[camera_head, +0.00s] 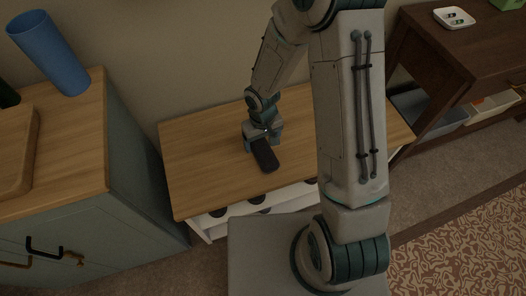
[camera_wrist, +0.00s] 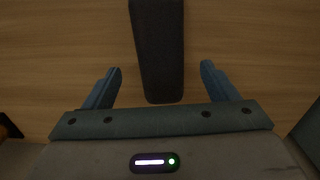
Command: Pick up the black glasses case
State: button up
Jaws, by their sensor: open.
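The black glasses case (camera_head: 264,155) lies on a low wooden-topped cabinet (camera_head: 190,165), with its long side running away from my gripper. My gripper (camera_head: 258,135) is low over the cabinet top, at the far end of the case in the head view. In the wrist view the near end of the case (camera_wrist: 158,60) sits between the two spread fingers of my gripper (camera_wrist: 160,85). There is a gap on each side, and neither finger appears to touch it. Part of the cabinet top is hidden by my arm.
A blue-grey cabinet (camera_head: 120,200) stands at the left, with a blue cup (camera_head: 50,55) and a wooden tray (camera_head: 18,150) on it. A dark wooden table (camera_head: 455,50) at the right holds a white dish (camera_head: 455,14). The low cabinet's top is otherwise clear.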

aim_at(263, 148)
notch_tip(263, 148, down, 5)
jog(key=shift+s+r+b, duration=0.1)
jog(key=shift+r+b, duration=0.1)
jog(key=shift+b, duration=0.4)
jog(key=shift+r, duration=0.1)
jog(key=c, duration=1.1)
jog(key=shift+r, duration=0.1)
